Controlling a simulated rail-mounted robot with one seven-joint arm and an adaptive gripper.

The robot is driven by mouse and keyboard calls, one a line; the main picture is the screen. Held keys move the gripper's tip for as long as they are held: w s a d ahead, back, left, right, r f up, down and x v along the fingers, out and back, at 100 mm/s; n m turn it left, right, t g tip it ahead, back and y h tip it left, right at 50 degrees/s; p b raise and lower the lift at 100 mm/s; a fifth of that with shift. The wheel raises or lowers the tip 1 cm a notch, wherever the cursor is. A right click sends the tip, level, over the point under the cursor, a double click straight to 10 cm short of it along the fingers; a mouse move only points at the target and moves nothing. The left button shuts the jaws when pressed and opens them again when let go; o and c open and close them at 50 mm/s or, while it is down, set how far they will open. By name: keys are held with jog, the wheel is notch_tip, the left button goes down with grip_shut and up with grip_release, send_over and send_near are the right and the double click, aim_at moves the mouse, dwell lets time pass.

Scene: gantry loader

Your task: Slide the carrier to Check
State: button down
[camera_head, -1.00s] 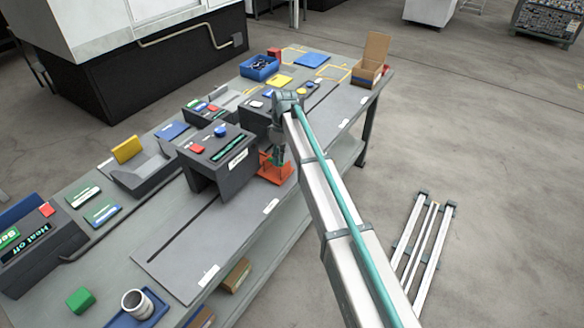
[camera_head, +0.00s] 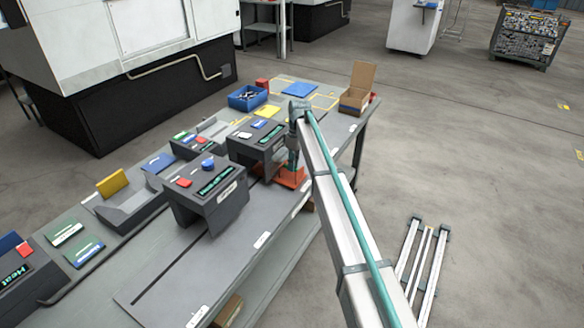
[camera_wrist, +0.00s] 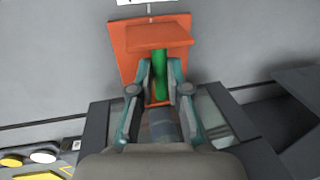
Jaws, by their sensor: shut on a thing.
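The carrier (camera_head: 290,178) is an orange plate with upright orange parts, on the slotted grey track plate (camera_head: 225,238). It stands beside the far dark station (camera_head: 258,146), clear of the near dark station (camera_head: 207,192). In the wrist view the carrier (camera_wrist: 125,55) shows a green upright piece between my fingers. My gripper (camera_wrist: 160,78) is shut on this green piece of the carrier; the head view shows it (camera_head: 292,163) pointing down from above. I cannot read which station label says Check.
A console (camera_head: 20,280) reading "Heat" stands at the left. White labels line the track's front edge.

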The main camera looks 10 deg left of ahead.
jog(key=c, duration=1.1)
grip_release()
jog(key=shift+c, duration=0.2)
notch_tip(320, 180, up, 12)
jog(key=w, duration=0.2)
jog(key=shift+d, duration=0.35)
jog(key=shift+w+f, duration=0.1)
jog(key=shift+f, duration=0.05)
